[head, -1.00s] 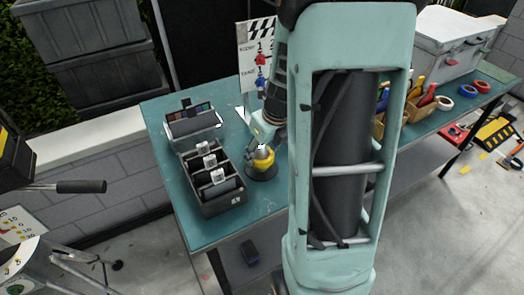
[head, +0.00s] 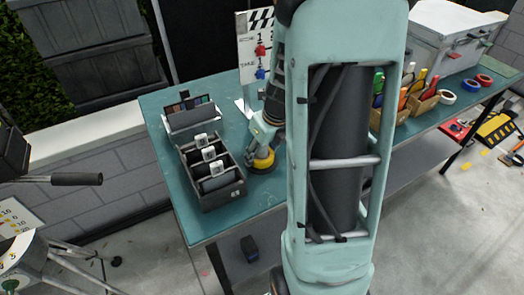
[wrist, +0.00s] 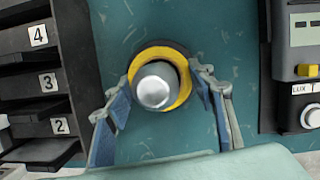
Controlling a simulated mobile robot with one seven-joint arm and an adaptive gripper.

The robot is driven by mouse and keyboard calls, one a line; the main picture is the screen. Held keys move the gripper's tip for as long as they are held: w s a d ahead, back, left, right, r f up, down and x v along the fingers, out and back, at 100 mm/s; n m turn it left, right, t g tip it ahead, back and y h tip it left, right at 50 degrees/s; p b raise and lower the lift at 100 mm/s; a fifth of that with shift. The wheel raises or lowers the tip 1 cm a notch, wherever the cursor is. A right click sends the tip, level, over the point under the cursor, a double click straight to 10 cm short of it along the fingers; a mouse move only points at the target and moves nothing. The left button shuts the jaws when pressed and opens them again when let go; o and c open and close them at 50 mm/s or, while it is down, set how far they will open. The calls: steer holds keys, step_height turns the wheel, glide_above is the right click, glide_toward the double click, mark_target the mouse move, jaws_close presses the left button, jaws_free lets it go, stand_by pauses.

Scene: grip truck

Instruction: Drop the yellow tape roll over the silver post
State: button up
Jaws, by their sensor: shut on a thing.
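The yellow tape roll (wrist: 184,82) is around the silver post (wrist: 152,92) in the wrist view, with the post's rounded top rising through its hole. A dark round base (wrist: 158,47) shows behind the roll. My gripper (wrist: 163,92) has its blue-grey fingers on the left and right sides of the roll, shut on it. In the head view the yellow roll (head: 263,160) sits low over the dark base on the teal table (head: 262,195), below my gripper (head: 263,143). The post is mostly hidden there.
A black organizer (head: 222,190) with numbered slots stands close on the left. A grey device (wrist: 298,70) lies to the right in the wrist view. A clapperboard (head: 258,50) stands behind. Tape rolls (head: 447,97) and a white case (head: 450,45) are on the far right.

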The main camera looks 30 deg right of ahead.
steer(key=o, duration=1.2)
steer(key=v, duration=1.2)
steer(key=shift+w, duration=0.1)
